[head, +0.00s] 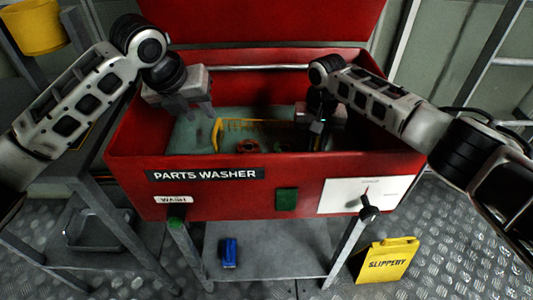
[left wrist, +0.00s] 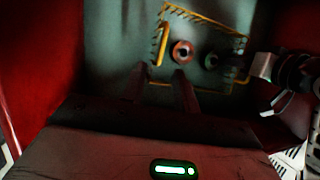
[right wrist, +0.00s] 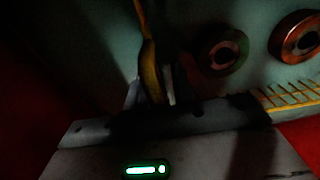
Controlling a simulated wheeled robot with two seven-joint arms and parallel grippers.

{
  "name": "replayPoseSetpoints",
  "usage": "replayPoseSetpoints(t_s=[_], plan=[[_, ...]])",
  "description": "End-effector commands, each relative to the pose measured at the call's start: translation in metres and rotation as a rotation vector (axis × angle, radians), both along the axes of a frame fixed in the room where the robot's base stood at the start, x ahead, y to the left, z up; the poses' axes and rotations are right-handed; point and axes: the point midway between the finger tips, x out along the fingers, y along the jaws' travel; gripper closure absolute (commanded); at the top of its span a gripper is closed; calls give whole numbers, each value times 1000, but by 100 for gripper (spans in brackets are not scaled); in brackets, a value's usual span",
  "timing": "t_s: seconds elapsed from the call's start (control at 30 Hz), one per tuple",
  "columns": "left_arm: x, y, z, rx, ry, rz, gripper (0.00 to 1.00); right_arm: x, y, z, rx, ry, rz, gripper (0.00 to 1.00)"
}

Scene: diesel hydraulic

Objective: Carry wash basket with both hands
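The wash basket (head: 246,122) is a yellow wire frame inside the red parts washer (head: 210,182). It holds round parts, including a reddish ring (head: 248,147); it also shows in the left wrist view (left wrist: 207,16). My left gripper (head: 196,112) is open and empty above the tank's left side. Its parted fingers (left wrist: 163,82) point toward the basket's near left end, apart from it. My right gripper (head: 316,138) is down in the tank at the basket's right end. In the right wrist view, a yellow handle (right wrist: 149,62) runs between its fingers; shadow hides whether they press on it.
The washer's red walls surround both grippers, and its raised lid (head: 230,22) stands behind. A yellow slippery sign (head: 388,262) is on the floor at right. A blue object (head: 228,253) lies on the lower shelf. A yellow bin (head: 36,27) stands at upper left.

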Motion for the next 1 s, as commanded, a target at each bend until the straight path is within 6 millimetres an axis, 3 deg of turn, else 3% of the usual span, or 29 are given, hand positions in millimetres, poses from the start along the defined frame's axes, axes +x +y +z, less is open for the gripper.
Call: replayPoseSetpoints(t_s=[0.1, 0.33, 0.7, 1.0], plan=[[-5, 3, 14, 0, -1, 0, 70, 0, 0, 0, 0, 0, 0, 74], [-9, 5, 21, 0, 1, 0, 70, 1, 0, 12, 2, -2, 1, 74], [-9, 5, 21, 0, 1, 0, 70, 1, 0, 87, 2, -3, 1, 74], [-8, 5, 21, 0, 1, 0, 70, 0, 0, 119, 0, 0, 0, 74]])
